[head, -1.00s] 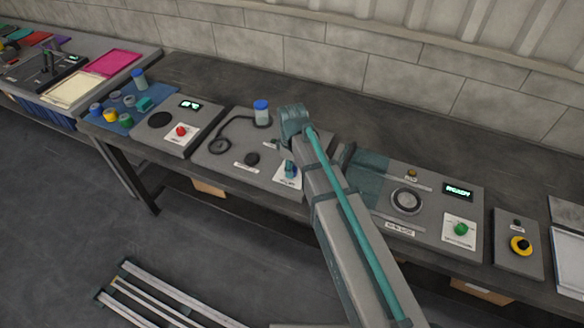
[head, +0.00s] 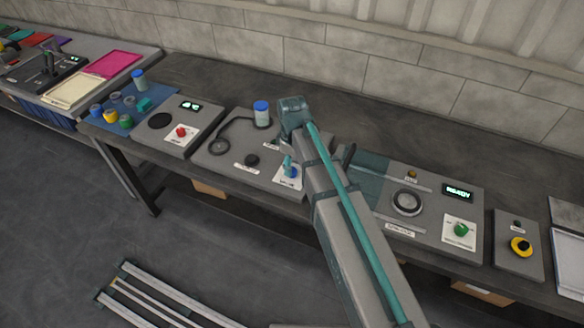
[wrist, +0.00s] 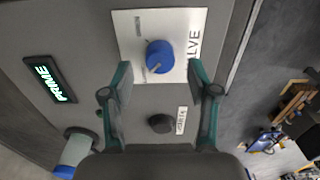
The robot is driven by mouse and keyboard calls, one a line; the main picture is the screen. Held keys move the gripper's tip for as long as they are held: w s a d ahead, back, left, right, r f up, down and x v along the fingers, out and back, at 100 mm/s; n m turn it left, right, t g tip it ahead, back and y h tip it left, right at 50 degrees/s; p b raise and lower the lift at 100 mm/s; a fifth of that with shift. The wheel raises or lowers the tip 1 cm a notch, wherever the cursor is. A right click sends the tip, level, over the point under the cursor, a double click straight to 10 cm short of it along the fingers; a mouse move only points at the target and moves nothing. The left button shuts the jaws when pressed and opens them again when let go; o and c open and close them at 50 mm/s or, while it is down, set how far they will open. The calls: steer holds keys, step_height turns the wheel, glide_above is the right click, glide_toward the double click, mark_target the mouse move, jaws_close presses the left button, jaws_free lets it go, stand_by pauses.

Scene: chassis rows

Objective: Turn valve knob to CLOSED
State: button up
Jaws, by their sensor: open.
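The blue valve knob (wrist: 160,56) sits on a white plate (wrist: 188,22) marked VALVE in the wrist view. A pale pointer mark shows on the knob's lower left side; the small position labels are too blurred to read. My gripper (wrist: 160,78) is open, its two teal fingers on either side of and just short of the knob, with nothing between the pads. In the head view the knob (head: 292,173) shows partly beside my gripper (head: 287,163), at the right end of its panel.
A black knob (wrist: 161,123) sits on the same panel near the valve plate. A display reading PRIME (wrist: 50,79) and a blue-capped bottle (head: 262,113) are close by. To the right stands a panel with a dial (head: 407,202), a READY display (head: 458,191) and a green button (head: 461,229).

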step_height(320, 180, up, 9)
steer(key=shift+r, duration=0.2)
stand_by(0.5)
